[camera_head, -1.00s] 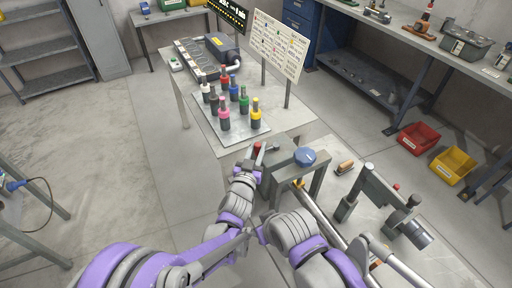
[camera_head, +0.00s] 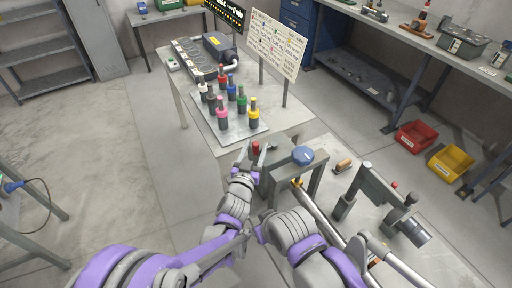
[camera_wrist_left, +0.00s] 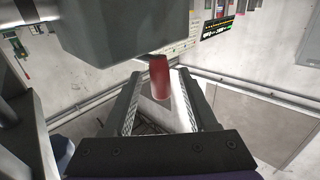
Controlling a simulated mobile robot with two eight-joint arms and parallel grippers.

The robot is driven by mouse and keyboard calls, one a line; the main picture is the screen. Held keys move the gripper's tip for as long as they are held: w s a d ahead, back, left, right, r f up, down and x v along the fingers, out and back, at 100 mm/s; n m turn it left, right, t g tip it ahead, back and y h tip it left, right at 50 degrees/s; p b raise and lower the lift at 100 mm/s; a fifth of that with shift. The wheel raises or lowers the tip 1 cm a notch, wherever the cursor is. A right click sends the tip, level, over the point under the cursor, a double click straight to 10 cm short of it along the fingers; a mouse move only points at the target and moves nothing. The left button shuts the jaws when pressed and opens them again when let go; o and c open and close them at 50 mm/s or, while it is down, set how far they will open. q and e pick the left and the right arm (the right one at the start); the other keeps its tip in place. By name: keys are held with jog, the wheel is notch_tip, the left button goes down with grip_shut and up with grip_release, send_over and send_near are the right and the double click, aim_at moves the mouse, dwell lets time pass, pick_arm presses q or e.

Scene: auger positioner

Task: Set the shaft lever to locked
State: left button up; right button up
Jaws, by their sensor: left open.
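My left gripper (camera_head: 247,160) is right at the handle. In the left wrist view the red handle (camera_wrist_left: 159,78) rises between the two open fingers of the left gripper (camera_wrist_left: 160,95), with gaps on both sides. The lever's lower end is hidden in that view. My right arm's grey and purple links show at the bottom middle, but I cannot make out its gripper.
A plate (camera_head: 222,132) with several coloured bottle-like pieces stands behind the lever. A long metal shaft (camera_head: 322,222) slopes down right from the stand. A grey clamp-like machine (camera_head: 372,190) stands to the right. Red (camera_head: 416,137) and yellow (camera_head: 451,162) bins lie on the floor.

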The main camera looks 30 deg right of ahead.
pick_arm(q)
jog(key=b+v, duration=0.1)
jog(key=v, duration=0.9)
pick_arm(e)
jog(key=shift+s+f, duration=0.25)
jog(key=shift+f, duration=0.35)
jog(key=shift+s+f, duration=0.25)
jog(key=shift+f, duration=0.35)
pick_arm(q)
jog(key=shift+s+a, duration=0.1)
jog(key=s+a+r+g, duration=0.1)
jog(key=a+r+g, duration=0.1)
jog(key=a+r, duration=0.45)
jog(key=s+a+f+n+g+y, duration=0.2)
jog(key=s+a+f+n+y, duration=0.1)
jog(key=a, duration=0.7)
jog(key=s+a+f+n+g+y, duration=0.1)
jog(key=s+a+f+y, duration=0.4)
jog(key=a, duration=0.6)
jog(key=s+a+f+n+g+y, duration=0.2)
jog(key=s+a+f+n+y, duration=0.2)
jog(key=a, duration=0.6)
jog(key=s, duration=0.2)
jog(key=shift+s+a+f+n+g, duration=0.25)
jog(key=shift+s+a+n+g, duration=0.05)
jog(key=shift+s+a, duration=0.1)
